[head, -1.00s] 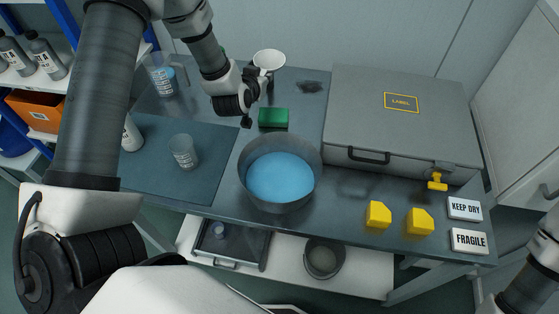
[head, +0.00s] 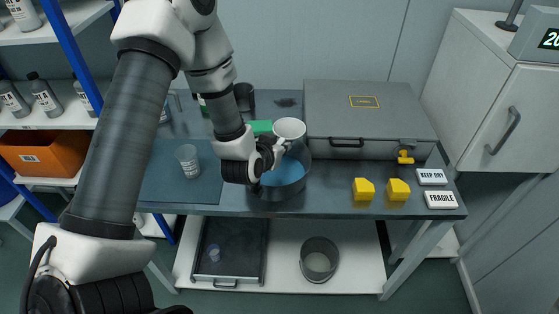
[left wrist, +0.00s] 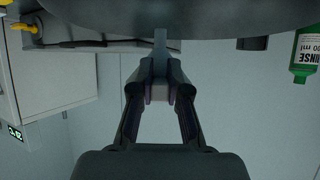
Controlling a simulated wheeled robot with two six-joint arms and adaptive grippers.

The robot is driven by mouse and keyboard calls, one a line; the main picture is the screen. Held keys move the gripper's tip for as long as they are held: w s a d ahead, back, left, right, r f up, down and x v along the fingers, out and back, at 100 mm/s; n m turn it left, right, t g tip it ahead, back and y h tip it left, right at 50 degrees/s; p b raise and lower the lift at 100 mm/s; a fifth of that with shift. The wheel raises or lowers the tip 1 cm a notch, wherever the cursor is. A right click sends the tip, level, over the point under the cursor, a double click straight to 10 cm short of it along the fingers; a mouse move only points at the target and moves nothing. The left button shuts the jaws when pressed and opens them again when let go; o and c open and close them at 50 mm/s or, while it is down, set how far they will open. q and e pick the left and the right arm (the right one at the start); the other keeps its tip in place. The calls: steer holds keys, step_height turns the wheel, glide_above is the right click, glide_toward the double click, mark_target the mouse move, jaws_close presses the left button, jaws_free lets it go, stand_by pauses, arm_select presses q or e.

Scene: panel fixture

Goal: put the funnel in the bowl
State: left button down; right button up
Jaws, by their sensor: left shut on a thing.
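The white funnel (head: 289,129) is held up by my left gripper (head: 282,146), which is shut on it near its lower side. The funnel is over the far part of the grey bowl (head: 287,190), with its wide mouth up. The bowl stands on the table and has a blue inside; my left wrist covers its left part. In the left wrist view my left gripper (left wrist: 160,88) is shut on a thin grey piece below a dark curved body at the top edge. My right gripper is not in view.
A clear beaker (head: 188,160) stands on the mat at left. A green bottle (left wrist: 306,55) shows in the left wrist view.

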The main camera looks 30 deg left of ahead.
arm_select(q)
step_height(320, 180, down, 5)
steer(key=shift+s+d, duration=0.1)
steer(key=shift+s, duration=0.05)
steer(key=shift+f, duration=0.35)
steer(key=c, duration=1.2)
jaws_free()
steer(key=shift+f, duration=0.1)
steer(key=shift+o, duration=0.2)
